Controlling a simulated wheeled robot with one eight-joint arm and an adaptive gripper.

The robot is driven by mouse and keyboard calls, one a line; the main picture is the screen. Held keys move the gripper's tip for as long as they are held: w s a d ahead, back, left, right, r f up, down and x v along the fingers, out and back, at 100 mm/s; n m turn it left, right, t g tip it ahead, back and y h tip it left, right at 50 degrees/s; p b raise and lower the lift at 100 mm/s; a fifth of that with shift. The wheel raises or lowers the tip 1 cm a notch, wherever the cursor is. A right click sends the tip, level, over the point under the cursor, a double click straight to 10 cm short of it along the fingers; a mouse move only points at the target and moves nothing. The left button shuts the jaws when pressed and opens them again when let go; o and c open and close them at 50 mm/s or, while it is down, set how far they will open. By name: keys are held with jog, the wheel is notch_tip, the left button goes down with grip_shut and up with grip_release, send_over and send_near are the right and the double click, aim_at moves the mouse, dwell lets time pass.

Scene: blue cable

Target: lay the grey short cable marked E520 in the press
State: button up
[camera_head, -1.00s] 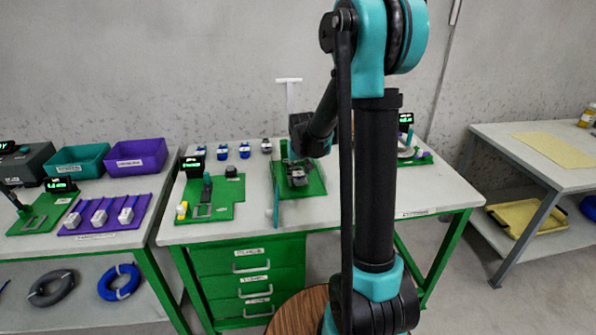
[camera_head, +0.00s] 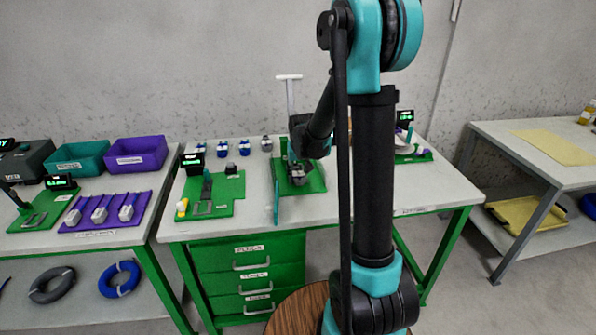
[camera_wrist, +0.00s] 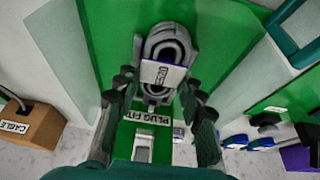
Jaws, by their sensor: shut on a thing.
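A short grey cable coil (camera_wrist: 168,47) with a white tag shows in the wrist view. The tag is turned over and its print is hard to read. My gripper (camera_wrist: 160,86) is shut on the coil, with a finger on either side. In the head view my gripper (camera_head: 297,166) is over the green press station (camera_head: 314,184) at the middle of the table, mostly hidden by its own wrist. The station carries a "PLUG FIT" label (camera_wrist: 152,118), its end hidden. I cannot tell whether the coil touches the station.
Another green fixture (camera_head: 222,190) with a display is to the left. Several small blue-and-white pieces (camera_head: 222,149) line the back. A brown "CABLE" block (camera_wrist: 30,125) shows in the wrist view.

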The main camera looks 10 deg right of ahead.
jog(key=shift+f, duration=0.15)
jog(key=o, duration=1.2)
jog(key=shift+r, duration=4.05)
jog(key=s+d+f, duration=0.1)
jog(key=s+f, duration=0.1)
jog(key=s, duration=0.8)
jog(key=s+d+f, duration=0.1)
jog(key=s+f, duration=0.2)
jog(key=s, duration=0.7)
jog(key=s+d+f, duration=0.2)
jog(key=s+f, duration=0.1)
jog(key=s, duration=0.7)
jog(key=shift+s, duration=0.25)
